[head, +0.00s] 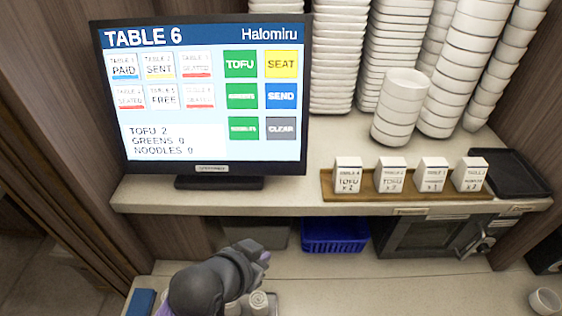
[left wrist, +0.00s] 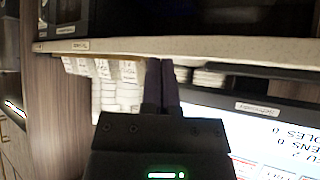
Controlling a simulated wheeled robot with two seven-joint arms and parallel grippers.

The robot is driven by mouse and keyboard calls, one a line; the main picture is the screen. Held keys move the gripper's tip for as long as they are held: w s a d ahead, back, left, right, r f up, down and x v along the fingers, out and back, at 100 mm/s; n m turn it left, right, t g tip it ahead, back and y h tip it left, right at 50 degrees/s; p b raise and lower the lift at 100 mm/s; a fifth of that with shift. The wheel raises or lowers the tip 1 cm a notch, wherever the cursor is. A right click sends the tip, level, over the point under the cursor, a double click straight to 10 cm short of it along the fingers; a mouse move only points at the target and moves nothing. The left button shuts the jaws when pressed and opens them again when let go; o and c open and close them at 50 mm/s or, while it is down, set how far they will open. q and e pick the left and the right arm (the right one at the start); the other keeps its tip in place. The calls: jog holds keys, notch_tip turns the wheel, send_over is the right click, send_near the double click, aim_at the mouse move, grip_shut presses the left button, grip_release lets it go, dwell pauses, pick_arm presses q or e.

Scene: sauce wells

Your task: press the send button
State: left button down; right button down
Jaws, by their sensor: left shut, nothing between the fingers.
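The blue SEND button (head: 281,96) is on the right side of the touch screen (head: 215,140), under the yellow SEAT button (head: 281,64) and above the grey CLEAR button (head: 281,129). The screen reads TABLE 6, with TOFU 2, GREENS 0 and NOODLES 0. My left gripper (head: 264,257) is below the shelf edge, lower than the screen and apart from it. In the left wrist view its fingers (left wrist: 161,68) are shut together and empty, with part of the upside-down screen (left wrist: 270,135) at lower right. My right gripper is not in view.
The shelf (head: 290,199) juts out between my left gripper and the screen. Stacked white bowls (head: 400,105) stand right of the screen. Small labelled boxes stand on a wooden tray (head: 405,195). A blue basket (head: 335,235) and an oven (head: 430,238) sit under the shelf.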

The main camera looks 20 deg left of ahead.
pick_arm(q)
jog(key=w+r+t+h, duration=0.1)
jog(key=w+r+t, duration=0.2)
jog(key=r, duration=0.4)
jog(key=w+r+t+h, duration=0.1)
jog(key=w+r+t, duration=0.3)
jog(key=r, duration=0.3)
jog(key=w+r+t+h+p, duration=0.1)
jog(key=w+r+t, duration=0.2)
jog(key=r, duration=0.5)
jog(key=shift+w+d+m+t+h, duration=0.15)
jog(key=shift+m+t+h, duration=0.25)
jog(key=shift+t, duration=0.1)
jog(key=b, duration=0.6)
send_near(293, 87)
jog(key=w+d+r, duration=0.1)
jog(key=w+d, duration=0.1)
jog(key=w, duration=0.1)
jog(key=shift+w+a+r, duration=0.15)
jog(key=shift+w+a, duration=0.05)
jog(key=shift+w, duration=0.5)
